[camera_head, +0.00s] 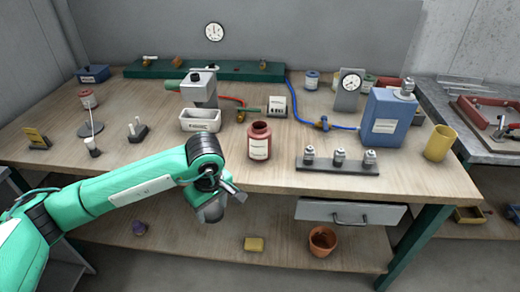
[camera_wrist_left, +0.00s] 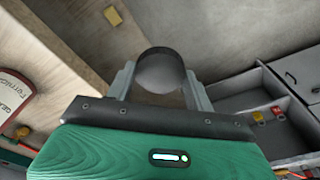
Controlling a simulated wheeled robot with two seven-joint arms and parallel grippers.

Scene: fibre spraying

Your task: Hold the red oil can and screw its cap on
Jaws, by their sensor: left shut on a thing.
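The red oil can (camera_head: 259,142) stands upright near the front of the bench in the head view, with a white label and a dark open mouth. My left gripper (camera_head: 234,190) is in front of the bench edge, below and left of the can and apart from it. In the left wrist view the gripper (camera_wrist_left: 160,82) is shut on a round grey cap (camera_wrist_left: 162,72) with a dark rim, between its two fingers. A red piece with a white printed label (camera_wrist_left: 12,98), which looks like the can, is cut off at the left edge. My right gripper is not in view.
A rack with several small metal parts (camera_head: 338,165) stands right of the can, and a white tray (camera_head: 200,120) is left behind it. A blue can (camera_head: 388,118) and a yellow cup (camera_head: 440,142) stand farther right. A drawer (camera_head: 350,212) sits under the bench top.

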